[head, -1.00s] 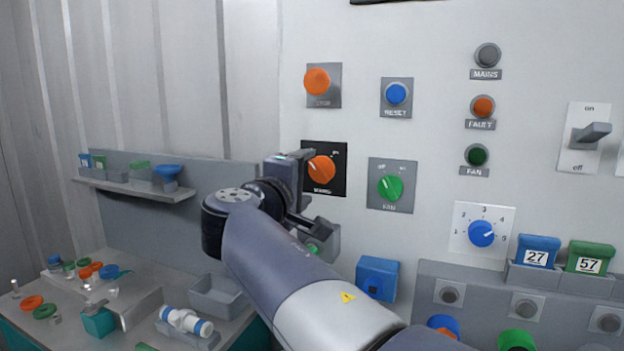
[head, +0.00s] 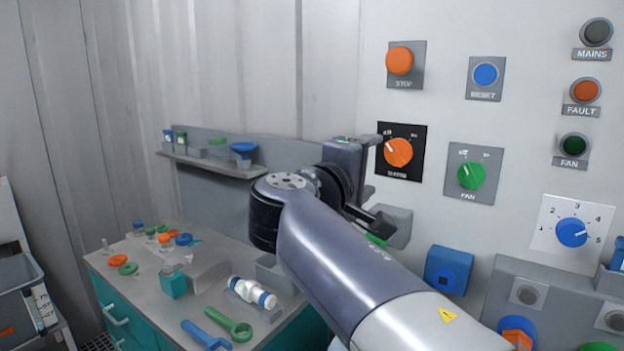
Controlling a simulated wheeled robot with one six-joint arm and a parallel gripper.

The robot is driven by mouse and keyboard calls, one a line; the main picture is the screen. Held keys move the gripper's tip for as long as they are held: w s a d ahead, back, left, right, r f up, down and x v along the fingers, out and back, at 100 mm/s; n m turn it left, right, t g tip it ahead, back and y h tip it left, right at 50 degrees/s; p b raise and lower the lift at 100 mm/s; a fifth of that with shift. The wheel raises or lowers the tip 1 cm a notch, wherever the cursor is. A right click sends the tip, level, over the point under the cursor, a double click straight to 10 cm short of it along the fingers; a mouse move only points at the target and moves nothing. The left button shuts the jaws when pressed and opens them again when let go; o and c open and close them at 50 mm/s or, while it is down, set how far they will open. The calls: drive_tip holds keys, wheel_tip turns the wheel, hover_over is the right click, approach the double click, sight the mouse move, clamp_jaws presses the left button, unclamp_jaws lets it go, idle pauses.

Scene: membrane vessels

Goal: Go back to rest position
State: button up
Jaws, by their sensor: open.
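My gripper (head: 378,188) is at the end of my raised arm, in the middle of the head view. It is open and I see nothing between its fingers. It is in front of the control panel (head: 440,235), close to the left of the orange rotary switch (head: 398,152) on its black plate. I cannot tell whether it touches the panel. Part of the gripper is hidden behind my own wrist.
A workbench (head: 215,315) at the left holds a white-and-blue cartridge (head: 252,292), a green wrench (head: 231,324), a blue wrench (head: 205,336) and several caps. A shelf (head: 205,163) is above it. A grey bin (head: 18,280) stands at the far left.

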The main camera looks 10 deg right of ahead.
sight(392, 154)
drive_tip(key=p+x, duration=0.2)
drive_tip(key=x, duration=0.8)
drive_tip(key=shift+w+d, duration=0.1)
drive_tip(key=shift+d, duration=0.05)
